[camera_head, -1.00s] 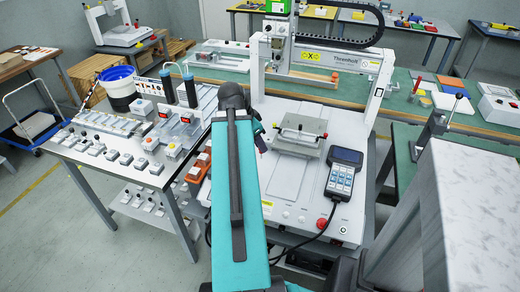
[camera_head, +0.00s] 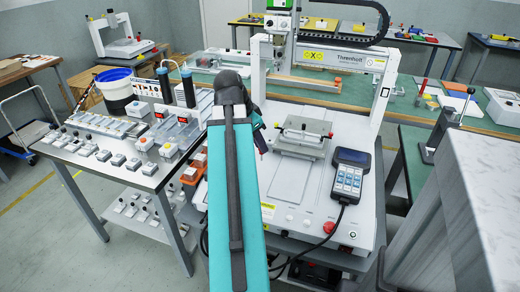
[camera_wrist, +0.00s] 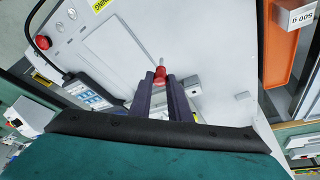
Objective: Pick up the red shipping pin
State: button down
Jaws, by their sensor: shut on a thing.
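The red shipping pin (camera_wrist: 159,76) is between the tips of my dark gripper fingers in the wrist view, with a thin pale metal shank pointing away from them. My gripper (camera_wrist: 160,84) is shut on it, above the white machine bed (camera_wrist: 120,60). In the head view my arm covers most of the gripper. Whether the pin still touches anything below it cannot be told.
The white gantry machine (camera_head: 340,55) carries a clamped metal fixture (camera_head: 303,140), a handheld pendant (camera_head: 348,172) and a red stop button (camera_head: 328,227). A bench with switches and canisters (camera_head: 120,98) stands left. An orange tray (camera_wrist: 280,45) lies nearby.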

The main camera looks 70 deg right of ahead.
jog(key=shift+a+f+b, duration=0.2)
jog(key=shift+b, duration=0.65)
jog(key=shift+s+a+b, duration=0.15)
jog(key=shift+a+b, duration=0.15)
jog(key=shift+b, duration=0.75)
jog(key=shift+a+r+b, duration=0.2)
jog(key=shift+a+b, duration=0.1)
jog(key=shift+b, duration=0.35)
jog(key=shift+r, duration=0.15)
jog(key=shift+r+p, duration=2.4)
jog(key=shift+p, duration=0.05)
